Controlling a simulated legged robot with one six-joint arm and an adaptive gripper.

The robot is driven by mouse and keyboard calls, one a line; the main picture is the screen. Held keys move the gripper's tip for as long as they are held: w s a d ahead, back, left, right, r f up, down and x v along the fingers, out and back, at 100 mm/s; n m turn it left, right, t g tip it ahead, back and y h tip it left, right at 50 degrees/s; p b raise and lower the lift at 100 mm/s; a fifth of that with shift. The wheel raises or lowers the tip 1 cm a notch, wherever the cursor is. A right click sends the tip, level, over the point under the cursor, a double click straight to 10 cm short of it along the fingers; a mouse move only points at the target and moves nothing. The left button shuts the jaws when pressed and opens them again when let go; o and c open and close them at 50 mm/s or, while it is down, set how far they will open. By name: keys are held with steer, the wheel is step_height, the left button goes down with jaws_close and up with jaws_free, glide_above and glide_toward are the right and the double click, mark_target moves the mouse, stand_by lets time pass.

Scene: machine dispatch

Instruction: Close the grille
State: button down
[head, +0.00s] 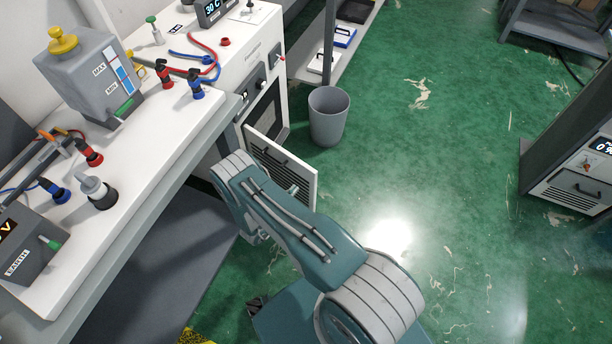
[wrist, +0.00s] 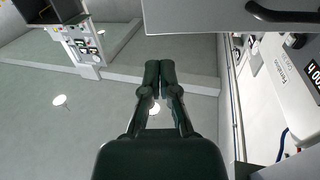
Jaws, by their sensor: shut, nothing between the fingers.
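The grille (head: 300,180) is a white, slatted panel with a dark handle on the front of the white machine (head: 262,60). It stands swung out, with the dark opening (head: 268,112) showing behind it. My arm crosses in front of its lower left part. In the wrist view, a pale panel edge, apparently the grille (wrist: 215,18), with a black handle (wrist: 285,13), spans the top right. My gripper (wrist: 160,66) is shut and empty, its fingertips just below that panel in the picture. Whether they touch it is unclear. In the head view my gripper is mostly hidden by my arm.
A white bench (head: 150,190) with a grey tank (head: 88,75), plugs and cables stands at the left. A grey bin (head: 328,115) stands on the floor beside the machine. Green floor (head: 440,150) is clear to the right, up to another machine (head: 575,190).

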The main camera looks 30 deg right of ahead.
mark_target(310, 172)
steer(key=x, duration=0.7)
steer(key=shift+w+d, duration=0.1)
steer(key=shift+d, duration=0.1)
